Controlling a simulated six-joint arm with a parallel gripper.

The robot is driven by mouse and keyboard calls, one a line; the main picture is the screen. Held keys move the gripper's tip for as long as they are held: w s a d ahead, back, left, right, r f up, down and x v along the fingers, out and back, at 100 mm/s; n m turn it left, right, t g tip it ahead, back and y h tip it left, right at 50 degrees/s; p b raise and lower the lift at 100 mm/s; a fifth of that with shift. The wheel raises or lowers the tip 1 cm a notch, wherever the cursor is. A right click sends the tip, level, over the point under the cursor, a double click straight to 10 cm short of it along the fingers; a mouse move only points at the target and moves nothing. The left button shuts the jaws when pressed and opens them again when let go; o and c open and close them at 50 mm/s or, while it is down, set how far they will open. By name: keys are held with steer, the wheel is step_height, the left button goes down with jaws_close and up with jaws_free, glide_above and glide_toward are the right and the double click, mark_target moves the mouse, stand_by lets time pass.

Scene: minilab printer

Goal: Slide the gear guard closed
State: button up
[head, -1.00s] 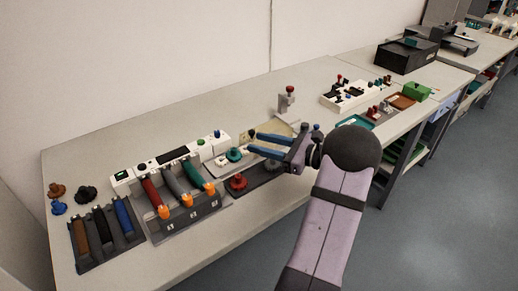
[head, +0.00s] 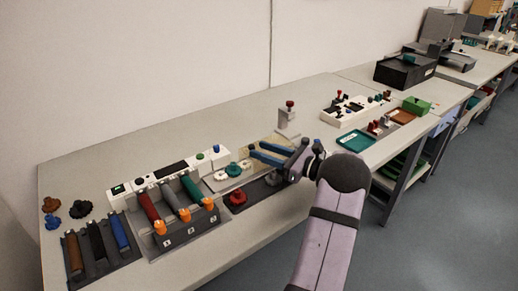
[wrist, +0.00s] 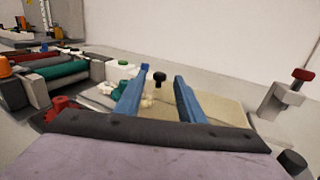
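The gear guard is a pale yellow see-through panel (head: 272,141), partly hidden behind my gripper in the head view; it also shows in the wrist view (wrist: 215,108). A black knob (wrist: 159,78) appears between my blue fingertips in the wrist view; I cannot tell whether they touch it. My gripper (head: 251,149) is open, its fingers over the guard area. A white gear (head: 220,176) and a green gear (head: 233,169) lie left of the fingertips. A red gear (head: 237,198) sits in front, on a dark tray.
A cartridge rack with orange-tipped rollers (head: 183,222) stands to the left. A grey post with a red knob (head: 288,115) stands behind and right of my gripper. A green tray (head: 355,140) lies farther right.

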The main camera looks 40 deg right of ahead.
steer(key=shift+x, duration=0.95)
jaws_close()
steer(key=a, duration=1.4)
steer(key=shift+p, duration=0.3)
jaws_free()
steer(key=shift+a, duration=0.1)
